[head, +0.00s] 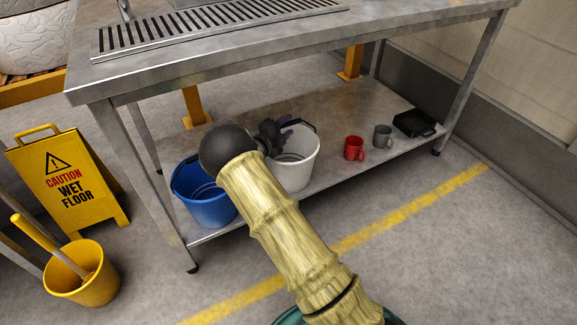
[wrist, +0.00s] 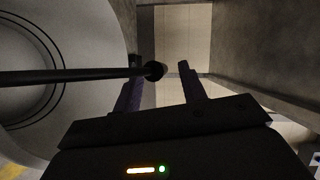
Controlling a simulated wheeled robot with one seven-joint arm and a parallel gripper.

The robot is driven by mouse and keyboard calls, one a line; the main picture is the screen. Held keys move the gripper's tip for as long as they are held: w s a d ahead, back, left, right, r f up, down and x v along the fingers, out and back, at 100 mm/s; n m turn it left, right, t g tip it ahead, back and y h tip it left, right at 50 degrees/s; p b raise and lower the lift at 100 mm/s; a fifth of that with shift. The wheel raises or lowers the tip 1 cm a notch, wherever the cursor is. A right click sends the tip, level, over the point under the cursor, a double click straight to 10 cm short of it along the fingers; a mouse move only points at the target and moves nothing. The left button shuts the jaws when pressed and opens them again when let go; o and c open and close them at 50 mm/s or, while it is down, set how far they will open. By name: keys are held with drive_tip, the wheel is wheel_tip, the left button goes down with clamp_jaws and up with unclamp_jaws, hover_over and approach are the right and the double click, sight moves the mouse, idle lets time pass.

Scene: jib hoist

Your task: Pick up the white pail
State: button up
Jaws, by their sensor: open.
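The white pail (head: 297,168) stands upright on the lower shelf of the steel table, between the blue bucket and the red mug. Its dark handle (head: 312,126) shows near the back of the rim. My gripper (head: 274,132) is at the pail's upper left rim, partly hidden by my arm. In the wrist view the pail's pale round inside (wrist: 95,40) fills the left. A dark bar (wrist: 80,75), seemingly the handle, runs across it and ends between the open fingers of my gripper (wrist: 160,65). I cannot tell whether they touch it.
A blue bucket (head: 205,205) stands left of the pail, close to my arm. A red mug (head: 354,148), a grey mug (head: 382,136) and a black tray (head: 415,123) are to the right. The tabletop (head: 300,32) is above. A wet-floor sign (head: 66,180) and yellow bucket (head: 85,285) stand left.

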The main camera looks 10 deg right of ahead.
drive_tip(key=shift+x, duration=0.95)
clamp_jaws()
